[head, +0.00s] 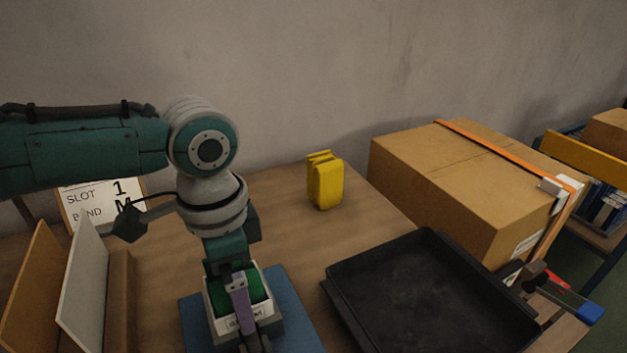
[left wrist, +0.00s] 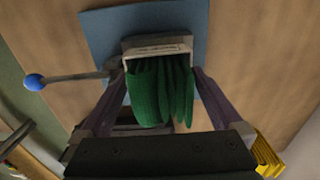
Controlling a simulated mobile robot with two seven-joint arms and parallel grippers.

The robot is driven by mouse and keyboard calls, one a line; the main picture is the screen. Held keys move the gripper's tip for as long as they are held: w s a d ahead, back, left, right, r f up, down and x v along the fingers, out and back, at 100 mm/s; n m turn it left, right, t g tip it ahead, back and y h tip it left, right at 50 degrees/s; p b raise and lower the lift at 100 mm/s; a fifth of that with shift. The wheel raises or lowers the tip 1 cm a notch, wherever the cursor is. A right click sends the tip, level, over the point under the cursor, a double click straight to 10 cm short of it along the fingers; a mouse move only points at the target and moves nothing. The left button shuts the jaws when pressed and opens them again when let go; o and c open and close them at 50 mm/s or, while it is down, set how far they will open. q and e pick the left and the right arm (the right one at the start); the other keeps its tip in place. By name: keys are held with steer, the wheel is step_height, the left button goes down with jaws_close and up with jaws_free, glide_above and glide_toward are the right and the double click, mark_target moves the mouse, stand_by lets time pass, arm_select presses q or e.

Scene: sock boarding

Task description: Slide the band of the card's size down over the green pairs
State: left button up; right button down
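The green pairs (left wrist: 160,90) stand in a bundle, their tops rising out of a pale band with a printed label (left wrist: 157,48). In the head view the band (head: 226,327) sits around the green pairs (head: 256,285), low over the blue mat (head: 297,325); part of its label is covered and an "M" seems to show. The card (head: 75,208) reads SLOT 1, BAND M, partly behind my arm. My left gripper (head: 243,312) reaches down over the bundle, its purple fingers against opposite sides of the band. My right gripper is in neither view.
A black tray (head: 430,300) lies right of the mat. A yellow bundle (head: 325,183) stands behind, near a large strapped carton (head: 465,180). Upright boards (head: 82,285) stand at left, close to my left arm. Table between mat and yellow bundle is clear.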

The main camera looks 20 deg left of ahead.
arm_select(q)
steer(key=shift+r, duration=0.1)
step_height(320, 180, up, 8)
steer(key=shift+r+p, duration=0.2)
steer(key=shift+p, duration=0.65)
steer(key=shift+r, duration=0.65)
steer(key=s+d+f+n+t+h+p, duration=0.1)
steer(key=s+d+t+h+p, duration=0.15)
steer(key=s+d, duration=0.7)
steer(key=s+a+r+n+t+y, duration=0.1)
steer(key=s+a+r+n+y, duration=0.15)
steer(key=s+a+n, duration=0.3)
step_height(320, 180, up, 38)
steer(key=s+p, duration=0.1)
steer(key=p, duration=3.7)
steer(key=shift+a, duration=0.4)
